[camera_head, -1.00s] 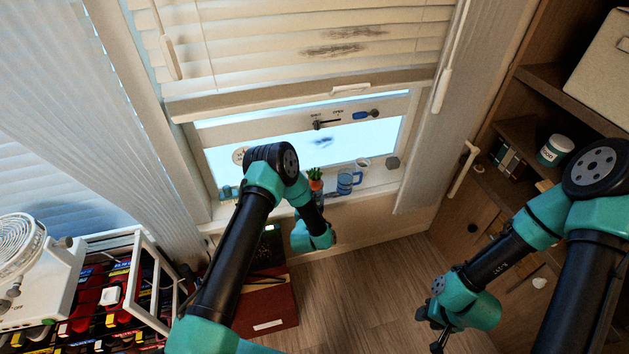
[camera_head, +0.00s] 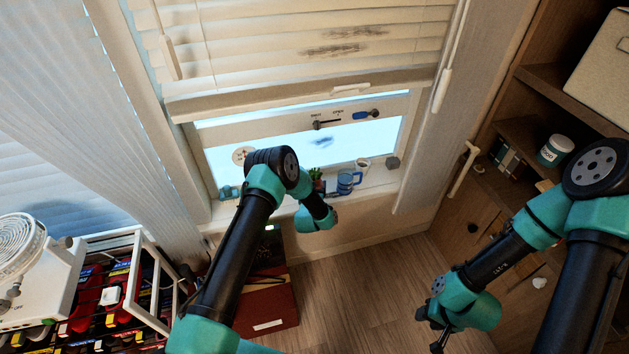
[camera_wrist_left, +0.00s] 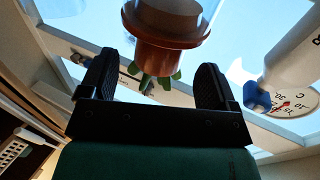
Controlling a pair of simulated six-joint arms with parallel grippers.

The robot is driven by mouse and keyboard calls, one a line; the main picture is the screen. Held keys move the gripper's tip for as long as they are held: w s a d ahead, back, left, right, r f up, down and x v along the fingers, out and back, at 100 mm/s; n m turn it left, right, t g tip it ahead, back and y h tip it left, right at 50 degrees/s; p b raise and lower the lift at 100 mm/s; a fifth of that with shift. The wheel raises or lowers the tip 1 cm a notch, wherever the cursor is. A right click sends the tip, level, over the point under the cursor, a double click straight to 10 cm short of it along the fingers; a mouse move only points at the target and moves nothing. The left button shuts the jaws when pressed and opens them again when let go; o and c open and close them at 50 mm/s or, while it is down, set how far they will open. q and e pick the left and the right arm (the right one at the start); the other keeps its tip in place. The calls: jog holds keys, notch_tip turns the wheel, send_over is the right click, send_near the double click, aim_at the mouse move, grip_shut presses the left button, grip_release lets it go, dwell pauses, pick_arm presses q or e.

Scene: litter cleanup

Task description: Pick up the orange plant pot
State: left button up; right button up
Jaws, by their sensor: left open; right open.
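The orange plant pot (camera_wrist_left: 165,28) shows upside down at the top of the left wrist view, its rim toward the gripper and green leaves beyond it. In the head view only the green plant leaves (camera_head: 315,173) show clearly on the windowsill; my left arm hides most of the pot. My left gripper (camera_wrist_left: 156,64) is open, its two fingers spread left and right of the pot's rim and leaves as seen in the left wrist view. I cannot tell whether either finger touches it. My right gripper (camera_head: 428,330) is open and empty, low at the right, far from the pot.
A blue mug (camera_head: 345,182) and a white cup (camera_head: 362,166) stand close right of the plant on the sill. A white object with a blue tip (camera_wrist_left: 258,97) is near the right finger. Red boxes (camera_head: 267,303) lie below; open floor (camera_head: 365,290) is at centre.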

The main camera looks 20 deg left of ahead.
aim_at(314, 176)
pick_arm(q)
jog(key=shift+w+a+r, duration=0.1)
jog(key=shift+w+a, duration=0.05)
jog(key=shift+w, duration=0.85)
jog(key=shift+w+a+r, duration=0.1)
jog(key=shift+w, duration=0.85)
jog(key=c, duration=1.1)
jog(key=shift+r, duration=0.6)
notch_tip(314, 176, up, 2)
jog(key=shift+r, duration=0.15)
jog(key=s+d, duration=0.1)
jog(key=s, duration=0.4)
jog(key=s+d+r, duration=0.1)
jog(key=s+d, duration=0.1)
jog(key=s, duration=0.3)
jog(key=s+d, duration=0.1)
jog(key=s, duration=0.4)
jog(key=shift+s+d+r, duration=0.2)
jog(key=shift+r, duration=0.05)
